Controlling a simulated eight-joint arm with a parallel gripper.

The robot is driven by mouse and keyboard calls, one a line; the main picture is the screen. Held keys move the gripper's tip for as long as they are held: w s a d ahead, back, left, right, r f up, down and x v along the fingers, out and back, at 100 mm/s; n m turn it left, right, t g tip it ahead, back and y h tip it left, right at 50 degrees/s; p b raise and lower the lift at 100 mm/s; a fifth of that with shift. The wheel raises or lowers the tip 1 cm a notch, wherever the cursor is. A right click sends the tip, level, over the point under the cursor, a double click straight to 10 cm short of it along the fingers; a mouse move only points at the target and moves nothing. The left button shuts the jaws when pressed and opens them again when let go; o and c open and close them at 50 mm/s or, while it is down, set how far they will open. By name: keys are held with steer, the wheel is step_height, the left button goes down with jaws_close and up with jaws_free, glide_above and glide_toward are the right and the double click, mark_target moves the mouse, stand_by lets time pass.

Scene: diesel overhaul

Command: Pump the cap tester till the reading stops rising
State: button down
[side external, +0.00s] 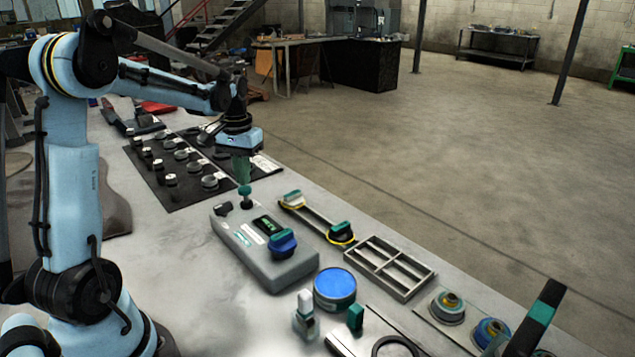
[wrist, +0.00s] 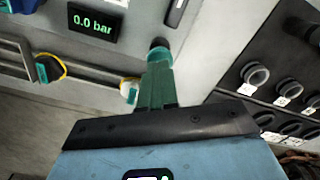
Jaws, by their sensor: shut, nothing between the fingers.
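The cap tester (side external: 262,250) is a grey box on the bench, with a small lit display (side external: 268,226). In the wrist view the display (wrist: 93,24) reads 0.0 bar. A blue cap with a teal top (side external: 283,243) sits on the near end. My gripper (side external: 242,178) points down with its teal fingers shut and empty, just above the knob. In the wrist view the fingertips (wrist: 158,68) overlap the knob; I cannot tell whether they touch it.
A black mat (side external: 180,165) with rows of caps lies behind the tester. A bar tool with a yellow ring (side external: 318,220) and a grey divided tray (side external: 389,268) lie to the right. A round blue-topped tin (side external: 335,289) stands in front. Bare bench lies left of the tester.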

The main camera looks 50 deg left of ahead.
mark_target(245, 189)
steer(key=shift+f, duration=1.8)
steer(key=shift+r, duration=1.9)
steer(key=shift+f, duration=1.9)
steer(key=shift+r, duration=1.9)
